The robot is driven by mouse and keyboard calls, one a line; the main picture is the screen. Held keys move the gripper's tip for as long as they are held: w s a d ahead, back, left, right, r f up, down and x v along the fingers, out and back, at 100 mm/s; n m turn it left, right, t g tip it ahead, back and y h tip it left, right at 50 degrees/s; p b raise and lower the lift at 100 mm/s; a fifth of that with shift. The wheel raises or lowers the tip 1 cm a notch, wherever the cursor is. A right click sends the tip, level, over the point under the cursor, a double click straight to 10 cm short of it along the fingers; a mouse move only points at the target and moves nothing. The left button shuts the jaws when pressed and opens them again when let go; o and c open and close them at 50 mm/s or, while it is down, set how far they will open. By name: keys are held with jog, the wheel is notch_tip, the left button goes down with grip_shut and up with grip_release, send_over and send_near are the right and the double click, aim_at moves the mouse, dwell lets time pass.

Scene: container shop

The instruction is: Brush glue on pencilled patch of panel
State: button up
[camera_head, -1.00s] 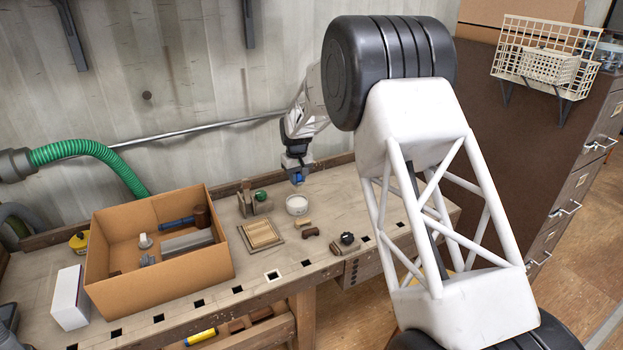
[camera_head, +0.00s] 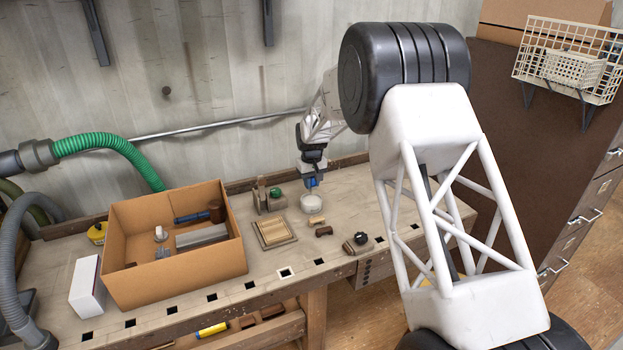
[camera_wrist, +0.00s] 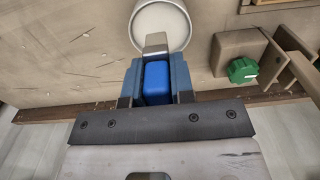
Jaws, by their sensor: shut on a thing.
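My gripper (camera_head: 312,184) is at the back of the bench, just above a white round pot (camera_head: 307,203). In the wrist view my gripper (camera_wrist: 156,84) is shut on a brush with a blue handle (camera_wrist: 156,82). The brush's pale flat end (camera_wrist: 155,42) reaches over the near rim of the pot (camera_wrist: 160,22); I cannot tell whether it touches the contents. The panel (camera_head: 290,240), a tan square board with a paler middle, lies flat on the bench, left of and in front of the pot. Pencil marks on it are too small to make out.
A wooden block with a green knob (camera_head: 275,192) stands left of the pot. Small blocks (camera_head: 323,231) lie in front of it. A cardboard box (camera_head: 190,278) with tools stands at left, beside a white carton (camera_head: 87,286). The wall is close behind my gripper.

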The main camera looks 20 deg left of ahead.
aim_at(312, 193)
jog(key=shift+f, duration=1.75)
jog(key=shift+f, duration=0.65)
dwell(1.6)
jog(key=shift+r, duration=3.6)
jog(key=w+d+f+m, duration=0.1)
jog(key=w+d+m, duration=0.1)
jog(key=d, duration=0.7)
jog(key=w+d+f+m, duration=0.2)
jog(key=d, duration=0.7)
jog(key=w+d+f+m, duration=0.1)
jog(key=w+d+m, duration=0.1)
jog(key=d, duration=0.8)
jog(key=shift+w+f, duration=0.15)
jog(key=shift+w, duration=0.35)
jog(key=d+f+m, duration=0.2)
jog(key=d+m, duration=0.1)
jog(key=d, duration=0.9)
jog(key=s+d+f+m, duration=0.1)
jog(key=d+m, duration=0.2)
jog(key=d, duration=1)
jog(key=shift+s+f, duration=0.3)
jog(key=shift+f, duration=0.1)
